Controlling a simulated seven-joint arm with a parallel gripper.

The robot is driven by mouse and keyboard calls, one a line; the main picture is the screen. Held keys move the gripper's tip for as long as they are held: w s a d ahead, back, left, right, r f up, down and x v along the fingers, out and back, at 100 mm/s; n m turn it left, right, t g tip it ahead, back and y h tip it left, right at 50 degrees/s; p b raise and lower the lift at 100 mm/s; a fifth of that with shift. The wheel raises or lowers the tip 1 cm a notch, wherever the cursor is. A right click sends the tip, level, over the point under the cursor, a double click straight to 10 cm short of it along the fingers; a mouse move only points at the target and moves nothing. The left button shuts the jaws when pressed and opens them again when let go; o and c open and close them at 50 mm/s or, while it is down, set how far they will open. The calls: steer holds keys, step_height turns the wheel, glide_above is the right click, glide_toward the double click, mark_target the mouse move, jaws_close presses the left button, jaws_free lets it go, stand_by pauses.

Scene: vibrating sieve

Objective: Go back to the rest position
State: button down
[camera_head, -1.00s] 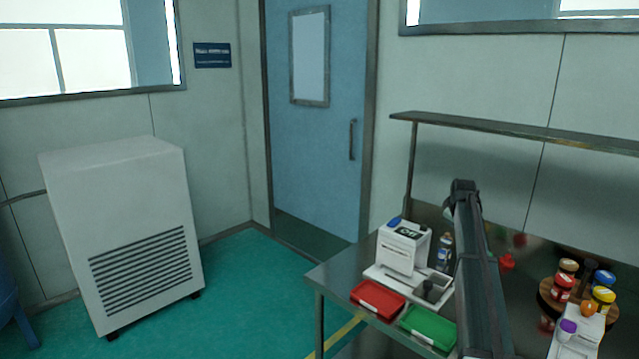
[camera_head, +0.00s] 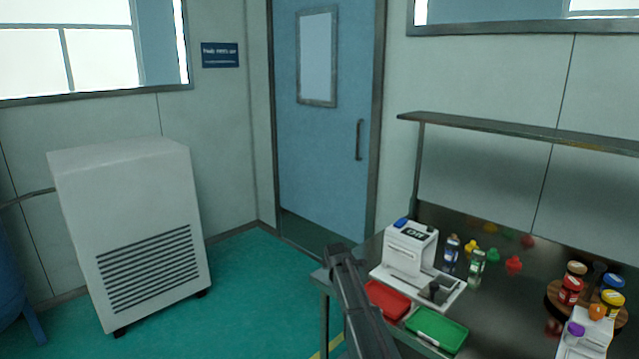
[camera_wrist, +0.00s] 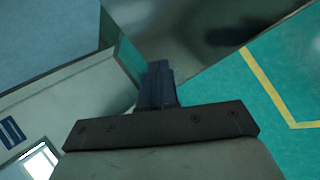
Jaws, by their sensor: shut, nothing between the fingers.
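My gripper (camera_wrist: 158,75) shows in the wrist view with its dark fingers together and nothing between them. That view holds green floor with a yellow line, a steel surface and the wall. In the head view my dark arm rises from the bottom edge, in front of the table's left end. The sieve machine (camera_head: 408,250), white with an "OFF" display, stands on the steel table just right of my arm.
A red tray (camera_head: 386,299) and a green tray (camera_head: 437,330) lie at the table's front. Two small bottles (camera_head: 452,250) stand beside the machine. A round wooden rack (camera_head: 556,298) with several jars is at the right. A shelf (camera_head: 520,130) hangs above. A white cabinet (camera_head: 130,180) stands on open floor at left.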

steer(key=s+a+f+n, duration=0.2)
steer(key=s+a+f, duration=0.2)
steer(key=a+f, duration=0.15)
steer(key=s+d+f+m+g+h, duration=0.1)
steer(key=s+d+f+m+g, duration=0.4)
steer(key=s+f, duration=0.95)
steer(key=s+d+f+m+g, duration=0.2)
steer(key=s+d+f+m, duration=0.4)
steer(key=s+f, duration=0.85)
steer(key=s+d+f+m+g, duration=0.2)
steer(key=s+m, duration=0.1)
steer(key=s, duration=1)
steer(key=s+d+f+m+g, duration=0.2)
steer(key=s+m+g, duration=0.1)
steer(key=s, duration=1.1)
steer(key=s+d+f+m+g+y, duration=0.1)
steer(key=s+d+f+m+g, duration=0.1)
steer(key=s, duration=1.2)
steer(key=shift+s+m+g, duration=0.25)
steer(key=shift+m+g, duration=0.35)
steer(key=shift+m, duration=0.3)
